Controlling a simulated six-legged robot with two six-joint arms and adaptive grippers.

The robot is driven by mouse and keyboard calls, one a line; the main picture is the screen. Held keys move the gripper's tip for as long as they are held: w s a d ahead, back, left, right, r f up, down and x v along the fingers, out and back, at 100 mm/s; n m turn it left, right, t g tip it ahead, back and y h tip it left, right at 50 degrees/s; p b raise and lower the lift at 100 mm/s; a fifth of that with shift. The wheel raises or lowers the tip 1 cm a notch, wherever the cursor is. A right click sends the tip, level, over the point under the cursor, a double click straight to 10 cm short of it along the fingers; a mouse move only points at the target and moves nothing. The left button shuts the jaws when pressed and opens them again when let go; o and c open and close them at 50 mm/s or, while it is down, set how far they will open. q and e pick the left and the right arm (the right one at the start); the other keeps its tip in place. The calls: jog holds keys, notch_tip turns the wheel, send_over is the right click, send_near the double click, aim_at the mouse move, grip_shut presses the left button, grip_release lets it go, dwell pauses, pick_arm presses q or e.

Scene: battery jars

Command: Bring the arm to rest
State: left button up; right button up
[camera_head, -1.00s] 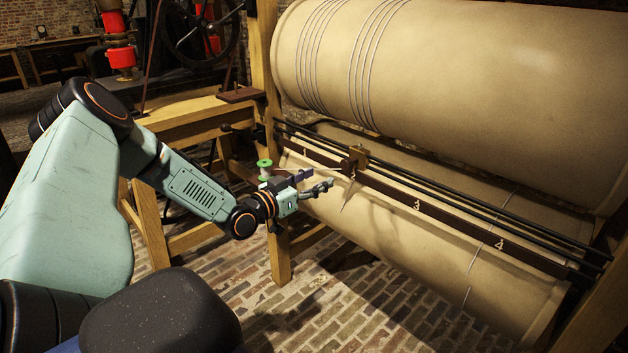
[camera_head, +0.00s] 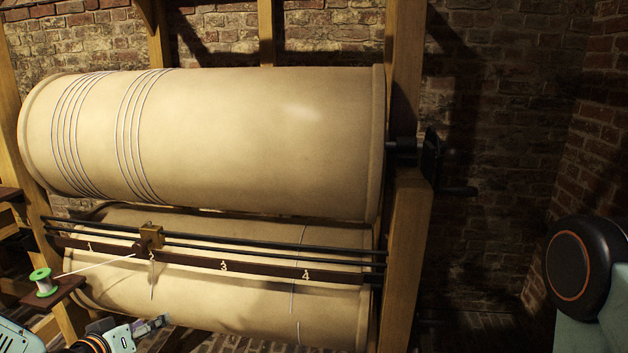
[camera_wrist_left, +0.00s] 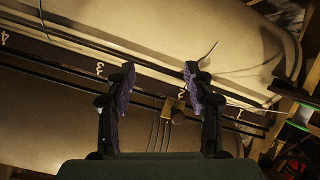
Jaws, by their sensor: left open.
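My left gripper (camera_head: 150,325) is at the lower left of the head view, below the numbered rail and in front of the lower roller. In the left wrist view the left gripper (camera_wrist_left: 160,82) has its two fingers apart with nothing held between them. The numbered dark rail (camera_head: 200,260) and a brass carriage (camera_head: 151,236) lie beyond it; the carriage also shows in the left wrist view (camera_wrist_left: 172,108). Part of my right arm shows at the right edge of the head view, but its gripper is not in view.
A large upper roller (camera_head: 250,140) carries several windings of wire at its left. The lower roller (camera_head: 230,305) sits below the rail. A green-ended spool (camera_head: 43,282) stands at the left, its thread running to the carriage. A wooden post (camera_head: 406,230) and crank (camera_head: 455,190) are at the right.

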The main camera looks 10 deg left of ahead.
pick_arm(q)
jog(key=s+d+f+g+h, duration=0.1)
jog(key=s+d+f+g, duration=0.2)
jog(key=s+d+f, duration=0.4)
jog(key=s+d+f+m+g, duration=0.1)
jog(key=s+d+f+g, duration=0.2)
jog(key=s, duration=0.6)
jog(key=s+d+f+m+g+y, duration=0.1)
jog(key=s+d+f+g, duration=0.1)
jog(key=s, duration=0.7)
jog(key=s+d+f+m+g, duration=0.1)
jog(key=s+d+f+g, duration=0.2)
jog(key=s, duration=0.6)
jog(key=shift+s+d+f+m+g, duration=0.25)
jog(key=shift+d+f+m+g, duration=0.15)
jog(key=shift+d+g, duration=0.75)
